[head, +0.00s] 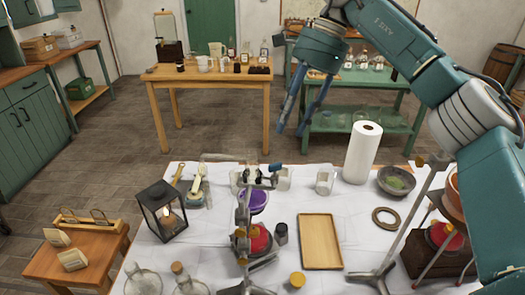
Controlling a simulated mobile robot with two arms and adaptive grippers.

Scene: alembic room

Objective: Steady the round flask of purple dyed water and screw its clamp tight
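The round flask of purple dyed water (258,205) shows in the head view near the middle of the white-covered table. It sits on a metal stand (243,222), above a red round base piece (261,241), and the stand rod partly hides it. The clamp (257,182) is at the flask's top, with a blue knob (275,168) at its right end. I cannot tell how tight it is. My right gripper (291,131) hangs high in the air, beyond and above the flask, fingers pointing down, apart and empty. My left gripper is not in view.
On the white-covered table (345,235) are a black lantern (162,212), a paper towel roll (362,153), a wooden tray (320,241), a dark bowl (396,181) and a ring (385,217). Another metal stand (408,228) rises at right. Glass flasks (143,280) stand at the front left.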

